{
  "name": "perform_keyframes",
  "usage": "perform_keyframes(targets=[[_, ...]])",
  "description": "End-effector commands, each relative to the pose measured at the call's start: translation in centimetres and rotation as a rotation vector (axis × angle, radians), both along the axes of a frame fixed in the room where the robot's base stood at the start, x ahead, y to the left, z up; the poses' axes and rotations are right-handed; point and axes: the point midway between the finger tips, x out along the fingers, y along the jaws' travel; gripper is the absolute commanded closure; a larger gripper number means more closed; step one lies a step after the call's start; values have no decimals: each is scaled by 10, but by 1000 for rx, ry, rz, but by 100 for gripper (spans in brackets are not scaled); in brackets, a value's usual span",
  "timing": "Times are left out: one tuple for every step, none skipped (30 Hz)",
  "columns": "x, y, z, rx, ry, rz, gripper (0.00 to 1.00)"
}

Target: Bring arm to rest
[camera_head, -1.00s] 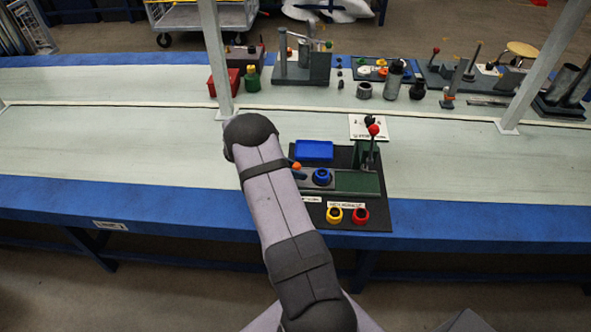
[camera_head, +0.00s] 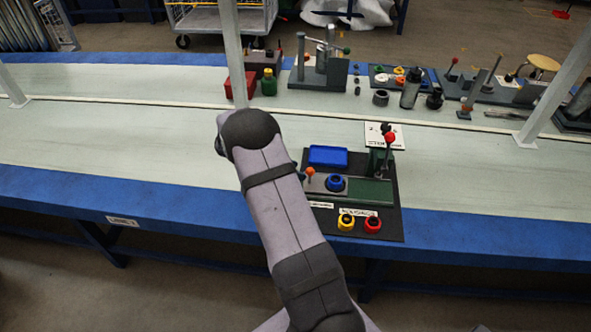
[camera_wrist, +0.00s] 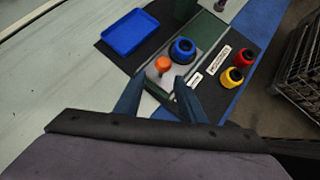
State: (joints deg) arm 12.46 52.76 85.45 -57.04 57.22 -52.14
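My gripper (camera_wrist: 159,86) shows in the wrist view as two dark blue fingers with a gap between them, open and with nothing between the tips. The fingertips are close to an orange knob (camera_wrist: 162,64) on the pump fixture, seemingly above the board; I cannot tell the exact height. In the head view my forearm hides most of the gripper. The fixture (camera_head: 375,192) sits on a black board, with a blue ring part (camera_head: 336,183) and the orange knob (camera_head: 310,171) on it.
A blue tray (camera_head: 327,156) lies on the board. Yellow (camera_head: 346,223) and red (camera_head: 373,225) ring parts sit at its front edge. A red-knobbed lever (camera_head: 390,138) stands at the right. White posts rise from the table. The table left of my arm is clear.

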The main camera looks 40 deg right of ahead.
Motion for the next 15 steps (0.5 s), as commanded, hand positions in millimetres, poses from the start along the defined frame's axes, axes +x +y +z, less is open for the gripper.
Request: perform_keyframes(targets=[[0, 0, 0, 0, 0, 0, 64], [0, 0, 0, 0, 0, 0, 64], [0, 0, 0, 0, 0, 0, 64], [0, 0, 0, 0, 0, 0, 64], [0, 0, 0, 0, 0, 0, 64], [0, 0, 0, 0, 0, 0, 64], [0, 0, 0, 0, 0, 0, 64], [0, 0, 1, 1, -2, -2, 64], [-1, 2, 3, 5, -7, -8, 64], [-2, 4, 5, 9, -14, -13, 64], [-3, 7, 9, 14, -22, -22, 64], [-5, 11, 14, 24, -37, -37, 64], [-8, 16, 18, 34, -52, -53, 64], [-10, 21, 24, 46, -68, -71, 64], [-15, 30, 32, 64, -94, -100, 64]])
